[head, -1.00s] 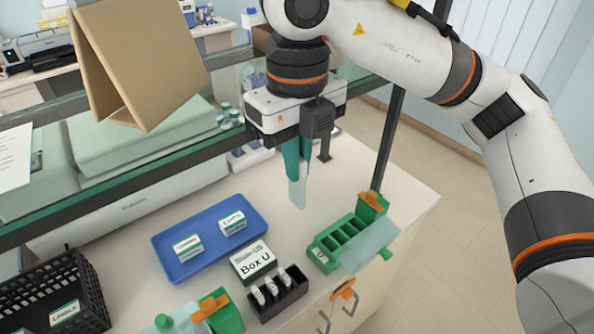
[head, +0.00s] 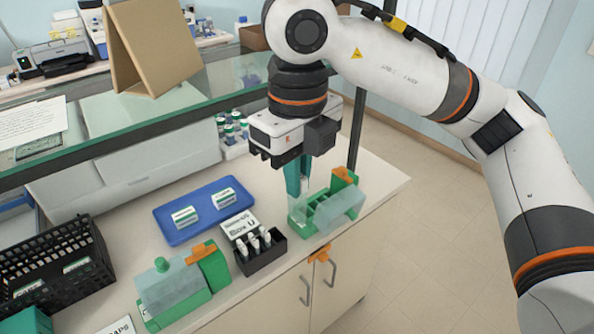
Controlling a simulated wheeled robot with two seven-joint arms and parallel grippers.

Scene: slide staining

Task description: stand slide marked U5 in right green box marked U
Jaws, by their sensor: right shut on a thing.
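My right gripper (head: 298,180), with teal fingers, points down and is shut on a pale, see-through slide (head: 305,187). Little of the slide shows between the fingers, and its marking cannot be read. The fingers are over the left, back part of the right green box (head: 297,222), whose open slots show. I cannot tell whether the slide's lower end is inside a slot. The box's translucent lid (head: 341,212) hangs at its front right, with an orange clip (head: 344,176) behind. My left gripper is not in view.
Another green box (head: 215,272), a blue tray (head: 170,234) and a black basket (head: 95,258) lie further left. A glass shelf (head: 180,105) runs behind.

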